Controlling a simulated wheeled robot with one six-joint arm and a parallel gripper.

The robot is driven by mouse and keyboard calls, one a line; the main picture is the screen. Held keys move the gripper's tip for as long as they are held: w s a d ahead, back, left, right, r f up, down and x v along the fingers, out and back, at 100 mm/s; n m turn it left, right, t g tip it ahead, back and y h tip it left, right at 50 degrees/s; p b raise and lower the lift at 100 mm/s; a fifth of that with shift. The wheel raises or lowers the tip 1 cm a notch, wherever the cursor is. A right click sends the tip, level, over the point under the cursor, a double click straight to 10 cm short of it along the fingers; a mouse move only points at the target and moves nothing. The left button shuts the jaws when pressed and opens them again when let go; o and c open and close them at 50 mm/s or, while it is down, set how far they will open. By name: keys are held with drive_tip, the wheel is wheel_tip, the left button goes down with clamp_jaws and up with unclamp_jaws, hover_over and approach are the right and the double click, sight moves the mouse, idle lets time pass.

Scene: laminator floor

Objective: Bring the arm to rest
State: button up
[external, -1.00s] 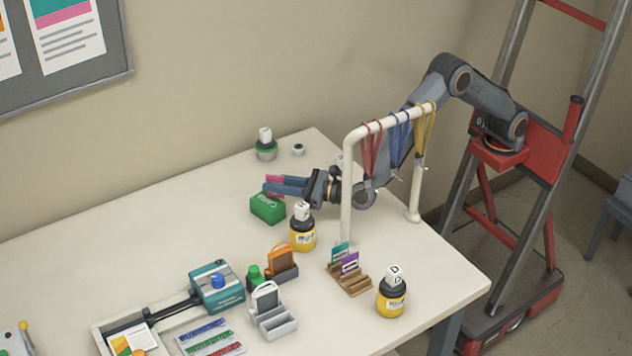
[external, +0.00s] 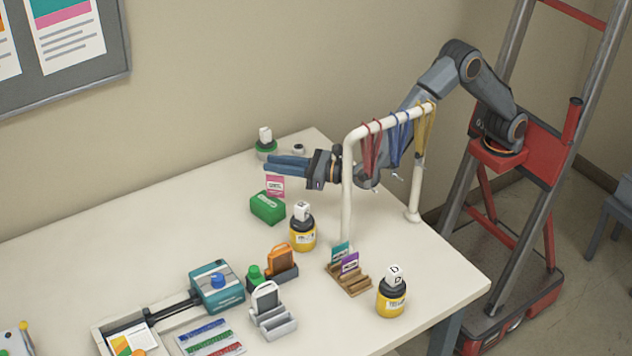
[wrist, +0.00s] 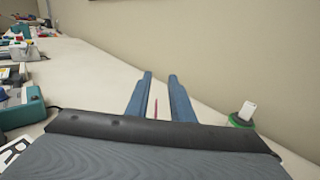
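My gripper (external: 268,164) is open and hangs over the far part of the table, pointing left. It also shows in the wrist view (wrist: 160,78), with its two blue fingers apart. A pink card (external: 275,186) stands upright just below the fingers, by the green box (external: 267,208). The card's thin edge (wrist: 155,108) shows between the fingers in the wrist view. The gripper appears clear of the card.
A white rack (external: 347,205) with red, blue and yellow lanyards stands close beside my forearm. A green-based stamp (external: 266,149) is behind the fingers. Yellow bottles (external: 303,236) and a wooden card holder (external: 348,279) stand nearer. The table's left middle is clear.

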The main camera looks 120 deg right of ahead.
drive_tip(key=s+f+m+g+y+p, duration=0.1)
drive_tip(key=s+f+m+g, duration=0.2)
drive_tip(key=s, duration=0.5)
drive_tip(key=s+f+m+g+y+p, duration=0.1)
drive_tip(key=s+f+m+g, duration=0.2)
drive_tip(key=s, duration=0.6)
drive_tip(key=s+d+f+m+g+y+p, duration=0.1)
drive_tip(key=s+f+m+g+y, duration=0.1)
drive_tip(key=s+m, duration=0.5)
drive_tip(key=shift+s+f+g, duration=0.2)
drive_tip(key=shift+s+g, duration=0.2)
drive_tip(key=shift+s, duration=0.2)
drive_tip(key=shift+s+f+g, duration=0.2)
drive_tip(key=shift+s+g, duration=0.2)
drive_tip(key=shift+s, duration=0.15)
drive_tip(key=s+a+f+m+g+y+p, duration=0.1)
drive_tip(key=s+a+f+m+y+p, duration=0.1)
drive_tip(key=s+a+m+y, duration=0.2)
drive_tip(key=s+a+f+m+g+y+p, duration=0.2)
drive_tip(key=s+a+m, duration=0.8)
drive_tip(key=s, duration=1.1)
drive_tip(key=a+y, duration=0.1)
drive_tip(key=y, duration=0.1)
drive_tip(key=shift+s+a+f+y, duration=0.15)
drive_tip(key=shift+a+f+y, duration=0.2)
drive_tip(key=shift+a+y, duration=0.05)
drive_tip(key=shift+o, duration=0.5)
